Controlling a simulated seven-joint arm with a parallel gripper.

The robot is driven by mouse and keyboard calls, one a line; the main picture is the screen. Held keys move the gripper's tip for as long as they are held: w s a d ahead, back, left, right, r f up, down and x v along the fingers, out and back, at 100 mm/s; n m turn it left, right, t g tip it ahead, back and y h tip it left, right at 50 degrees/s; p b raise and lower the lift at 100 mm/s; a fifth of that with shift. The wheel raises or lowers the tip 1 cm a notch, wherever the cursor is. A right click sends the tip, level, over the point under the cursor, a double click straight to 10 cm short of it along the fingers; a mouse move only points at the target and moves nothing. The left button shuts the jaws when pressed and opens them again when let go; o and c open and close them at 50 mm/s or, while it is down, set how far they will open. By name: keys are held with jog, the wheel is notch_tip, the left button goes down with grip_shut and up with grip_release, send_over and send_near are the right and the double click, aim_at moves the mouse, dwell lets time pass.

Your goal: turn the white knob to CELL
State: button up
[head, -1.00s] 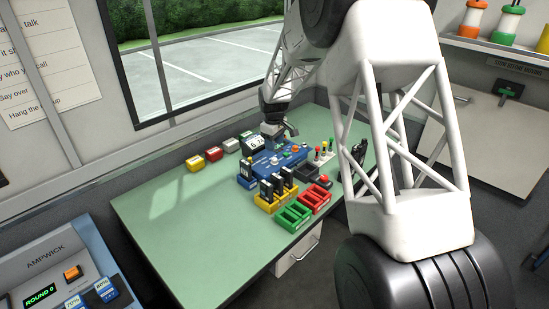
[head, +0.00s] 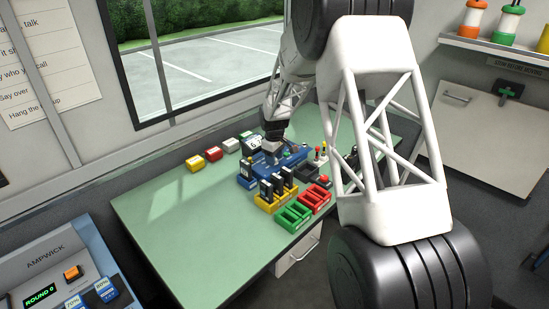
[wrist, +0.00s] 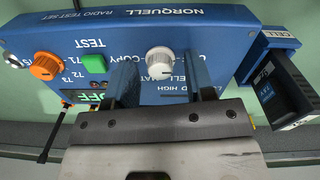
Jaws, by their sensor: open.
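The white knob (wrist: 160,60) is on the face of the blue radio test set (wrist: 60,22); in the wrist view its panel lettering reads upside down. My gripper (wrist: 161,72) is open, with one finger to the left and one to the right of the knob, slightly nearer the camera; no contact shows. Lettering below the knob, including part of what looks like CELL, is partly covered by the fingers. The knob's pointer direction is unclear. In the head view my gripper (head: 272,151) is over the blue test set (head: 262,163), and it hides the knob.
On the test set are an orange knob (wrist: 46,66) and a green button (wrist: 94,64). A blue holder marked CELL (wrist: 278,38) with a black battery (wrist: 286,90) stands at right. Yellow (head: 265,203), green (head: 290,222) and red (head: 318,206) trays stand in front. The green bench (head: 190,220) is clear at left.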

jog(key=shift+c, duration=0.5)
grip_shut()
jog(key=shift+m, duration=0.4)
jog(key=m, duration=1.1)
jog(key=shift+o, duration=0.5)
grip_release()
